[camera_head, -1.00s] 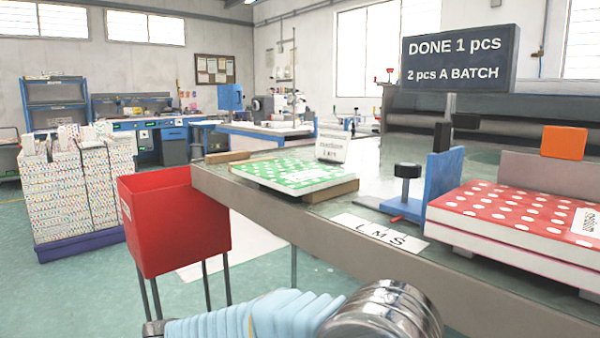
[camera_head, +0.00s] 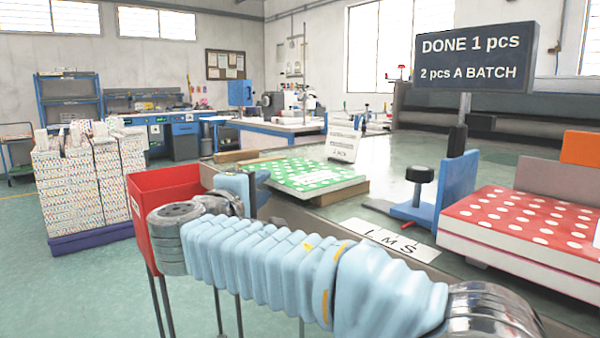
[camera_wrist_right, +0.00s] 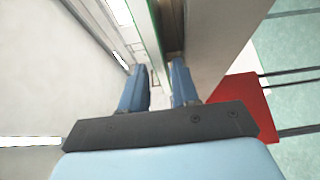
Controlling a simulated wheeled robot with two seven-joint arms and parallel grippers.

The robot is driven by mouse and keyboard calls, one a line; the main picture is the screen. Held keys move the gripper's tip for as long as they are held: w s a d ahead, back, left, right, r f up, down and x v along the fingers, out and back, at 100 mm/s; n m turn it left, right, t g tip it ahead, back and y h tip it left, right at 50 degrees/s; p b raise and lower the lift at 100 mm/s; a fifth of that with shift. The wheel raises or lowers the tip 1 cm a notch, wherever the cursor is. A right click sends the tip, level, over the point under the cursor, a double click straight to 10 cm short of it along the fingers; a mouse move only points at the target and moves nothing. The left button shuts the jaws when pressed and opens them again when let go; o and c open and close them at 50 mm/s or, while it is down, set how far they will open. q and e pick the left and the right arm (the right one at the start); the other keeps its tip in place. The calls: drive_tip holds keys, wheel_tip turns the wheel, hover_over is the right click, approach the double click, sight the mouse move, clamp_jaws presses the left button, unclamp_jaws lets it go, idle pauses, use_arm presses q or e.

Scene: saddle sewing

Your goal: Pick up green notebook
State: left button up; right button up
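The green notebook (camera_head: 300,178), with white dots, lies on supports at the table's far left part, its left end jutting toward the table edge. My right arm reaches across the front of the head view, and its gripper (camera_head: 258,187) is beside the notebook's left end, partly hidden by the arm. In the right wrist view the two blue fingers of the right gripper (camera_wrist_right: 159,88) are apart, with a gap between them. A thin green edge of the notebook (camera_wrist_right: 150,28) shows just beyond the gap. I cannot tell whether the fingers touch it. My left gripper is not in view.
A red bin (camera_head: 160,185) on thin legs stands left of the table, partly behind my arm. A red dotted stack (camera_head: 520,222), a blue clamp (camera_head: 455,185) and a white size label (camera_head: 390,240) are on the right. A small sign (camera_head: 342,146) stands behind the notebook.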

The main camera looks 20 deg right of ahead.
sight(268, 181)
drive_tip(key=p+x, duration=0.1)
drive_tip(key=x, duration=0.3)
drive_tip(key=shift+d+r, duration=0.1)
drive_tip(key=shift+d, duration=0.05)
drive_tip(key=shift+w+d, duration=0.3)
drive_tip(key=shift+w, duration=0.05)
clamp_jaws()
